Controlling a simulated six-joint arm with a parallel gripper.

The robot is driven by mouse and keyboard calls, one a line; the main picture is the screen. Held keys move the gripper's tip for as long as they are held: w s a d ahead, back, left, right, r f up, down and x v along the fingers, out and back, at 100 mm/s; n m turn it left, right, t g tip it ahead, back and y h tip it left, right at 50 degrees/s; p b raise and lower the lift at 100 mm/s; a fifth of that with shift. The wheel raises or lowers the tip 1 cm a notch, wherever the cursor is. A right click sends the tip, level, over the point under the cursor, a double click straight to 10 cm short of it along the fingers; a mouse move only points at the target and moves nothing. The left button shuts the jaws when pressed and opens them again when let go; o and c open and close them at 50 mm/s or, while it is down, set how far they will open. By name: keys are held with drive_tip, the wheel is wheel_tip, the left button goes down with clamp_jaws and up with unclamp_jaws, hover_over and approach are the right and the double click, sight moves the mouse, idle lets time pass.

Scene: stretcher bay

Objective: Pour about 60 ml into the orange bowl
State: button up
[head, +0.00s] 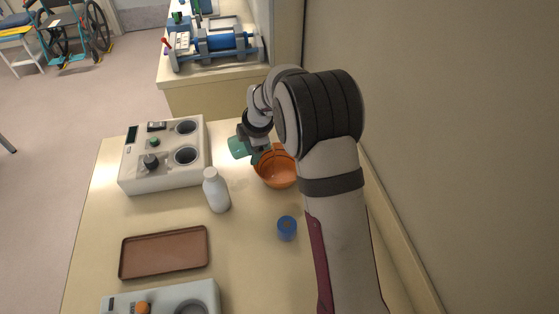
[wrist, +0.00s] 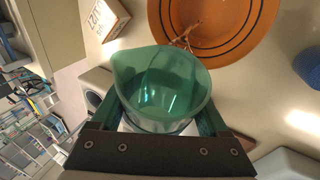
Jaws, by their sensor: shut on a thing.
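My gripper (wrist: 160,125) is shut on a green translucent jug (wrist: 160,85) with a spout at its upper left in the wrist view. In the head view the jug (head: 238,147) shows small, left of the orange bowl (head: 284,180) and partly hidden by my gripper (head: 255,150). The bowl (wrist: 225,45) has dark rings inside and lies just beyond the jug's rim in the wrist view. A thin brownish streak shows against the bowl near that rim; I cannot tell what it is. The liquid level in the jug is unclear.
A white bottle (head: 216,192) stands left of the bowl, and a blue round item (head: 287,228) stands in front of it. A grey device with two wells (head: 135,177) is at left. A brown tray (head: 163,253) lies nearer. A wall is at right.

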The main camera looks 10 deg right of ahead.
drive_tip(key=shift+d+f+y, duration=0.2)
drive_tip(key=shift+d+y, duration=0.1)
idle(0.4)
drive_tip(key=shift+a+r+h, duration=0.3)
drive_tip(key=shift+a+h, duration=0.1)
drive_tip(key=shift+a, duration=0.2)
drive_tip(key=shift+d+f+n+h, duration=0.1)
drive_tip(key=shift+f+n+h, duration=0.25)
drive_tip(key=shift+h, duration=0.65)
drive_tip(key=shift+r+h, duration=0.2)
drive_tip(key=shift+h, duration=0.2)
drive_tip(key=shift+d+f+h, duration=0.1)
drive_tip(key=shift+d+h, duration=0.05)
drive_tip(key=shift+h, duration=0.35)
drive_tip(key=shift+d+f+n+h, duration=0.2)
drive_tip(key=shift+f+n+h, duration=0.05)
drive_tip(key=shift+f+h, duration=0.65)
drive_tip(key=shift+s+f+h, duration=0.1)
drive_tip(key=shift+f+h, duration=0.05)
drive_tip(key=shift+h, duration=0.15)
